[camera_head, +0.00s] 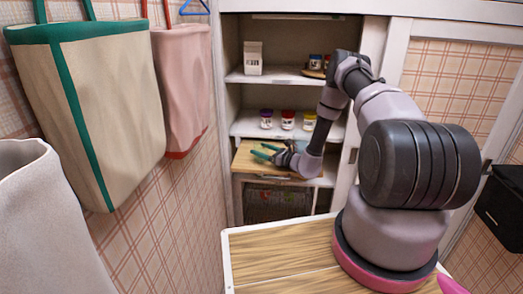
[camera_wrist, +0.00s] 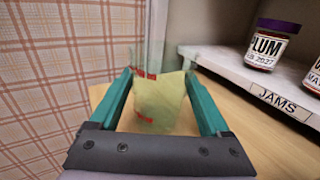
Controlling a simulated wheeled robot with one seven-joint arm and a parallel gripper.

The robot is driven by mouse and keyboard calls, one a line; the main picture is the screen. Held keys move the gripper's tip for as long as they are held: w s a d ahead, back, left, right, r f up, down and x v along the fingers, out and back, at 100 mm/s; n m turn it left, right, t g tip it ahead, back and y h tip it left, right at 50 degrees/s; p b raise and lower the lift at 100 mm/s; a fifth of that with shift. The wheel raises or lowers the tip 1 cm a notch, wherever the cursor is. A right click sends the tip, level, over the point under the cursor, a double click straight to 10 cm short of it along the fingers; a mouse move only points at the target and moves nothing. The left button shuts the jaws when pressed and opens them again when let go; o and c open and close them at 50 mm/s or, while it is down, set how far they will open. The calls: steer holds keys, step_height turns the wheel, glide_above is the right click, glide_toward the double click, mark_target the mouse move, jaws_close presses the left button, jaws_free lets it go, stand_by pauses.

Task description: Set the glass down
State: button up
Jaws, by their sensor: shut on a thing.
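My gripper (camera_wrist: 160,74) has its two teal fingers on either side of a pale yellow-green, see-through thing with red marks, which I take to be the glass (camera_wrist: 162,105). The fingers are shut on it. A clear, faint part of it shows beyond the fingertips. In the head view my gripper (camera_head: 262,152) is in the cabinet, over a light wooden board (camera_head: 246,164). The glass is too faint to make out there. I cannot tell whether its base touches the board.
Right of my gripper, a shelf edge labelled JAMS (camera_wrist: 285,103) carries a PLUM jar (camera_wrist: 270,46) with a purple lid. The head view shows more jars (camera_head: 288,120) on that shelf and a white carton (camera_head: 253,58) above. Plaid wall (camera_wrist: 50,80) is close on the left.

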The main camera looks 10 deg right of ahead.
steer(key=o, duration=1.4)
steer(key=shift+c, duration=0.2)
steer(key=shift+s+d+r, duration=0.1)
steer(key=shift+d+r, duration=0.05)
steer(key=shift+r, duration=0.05)
steer(key=v, duration=1.1)
steer(key=shift+s+d, duration=0.15)
steer(key=shift+s, duration=0.1)
steer(key=s+a+r+n+g, duration=0.3)
steer(key=r+n+g, duration=0.15)
steer(key=r, duration=0.45)
steer(key=s+a+r+n+g+y, duration=0.1)
steer(key=s+a+r+n+g, duration=0.3)
steer(key=r, duration=0.5)
steer(key=s+a+r+n+g, duration=0.25)
steer(key=r+n, duration=0.35)
steer(key=r, duration=0.3)
steer(key=s+d+r+n+t+h, duration=0.2)
steer(key=s+d+r+n+h, duration=0.1)
steer(key=s+r, duration=0.6)
steer(key=s+d+r+n+t+h, duration=0.3)
steer(key=s+r+h, duration=0.5)
steer(key=s, duration=0.5)
step_height(320, 180, up, 3)
steer(key=d+n, duration=0.1)
steer(key=n, duration=0.1)
steer(key=shift+f+n, duration=0.15)
steer(key=shift+n, duration=0.2)
steer(key=shift+d, duration=0.1)
